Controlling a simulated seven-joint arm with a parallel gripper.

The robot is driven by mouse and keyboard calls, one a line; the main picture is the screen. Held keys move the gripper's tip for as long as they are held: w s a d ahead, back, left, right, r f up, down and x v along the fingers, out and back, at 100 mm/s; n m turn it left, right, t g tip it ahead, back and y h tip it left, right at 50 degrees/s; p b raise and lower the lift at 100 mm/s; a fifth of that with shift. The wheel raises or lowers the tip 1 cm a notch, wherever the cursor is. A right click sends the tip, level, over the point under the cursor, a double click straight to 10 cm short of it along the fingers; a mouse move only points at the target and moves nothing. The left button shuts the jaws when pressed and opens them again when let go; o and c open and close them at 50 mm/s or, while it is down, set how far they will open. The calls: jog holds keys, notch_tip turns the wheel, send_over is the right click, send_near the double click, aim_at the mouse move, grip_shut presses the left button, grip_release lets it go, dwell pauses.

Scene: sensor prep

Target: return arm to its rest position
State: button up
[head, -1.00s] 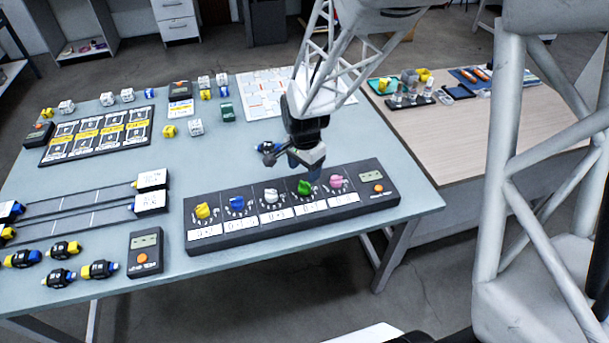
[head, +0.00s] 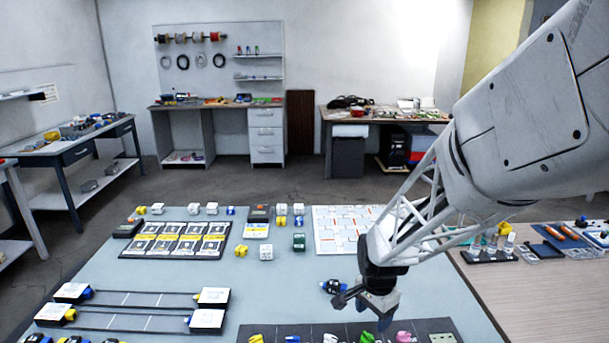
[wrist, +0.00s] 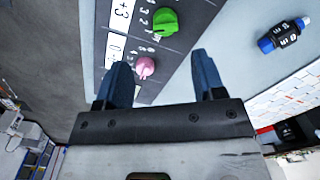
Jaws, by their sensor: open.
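My gripper (head: 378,312) hangs over the blue-grey table (head: 275,283), just behind the dark knob panel (head: 437,327). Its two dark blue fingers are spread apart, with nothing between them in the wrist view (wrist: 163,78). In the wrist view a green knob (wrist: 165,21) and a pink knob (wrist: 145,67) on the panel lie beyond the fingers. The panel's front is cut off at the bottom of the head view. My arm reaches in from the upper right.
A black-and-blue cylinder (head: 334,287) lies on the table left of my gripper, and also shows in the wrist view (wrist: 283,36). A white gridded board (head: 345,240) lies behind. A wooden bench (head: 520,290) with small parts stands right.

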jog(key=s+r+n+t, duration=0.2)
jog(key=s+r+n, duration=0.9)
jog(key=s+r, duration=0.8)
jog(key=s, duration=0.2)
jog(key=shift+s+d, duration=0.3)
jog(key=shift+d, duration=0.1)
jog(key=shift+w, duration=0.1)
dwell(1.6)
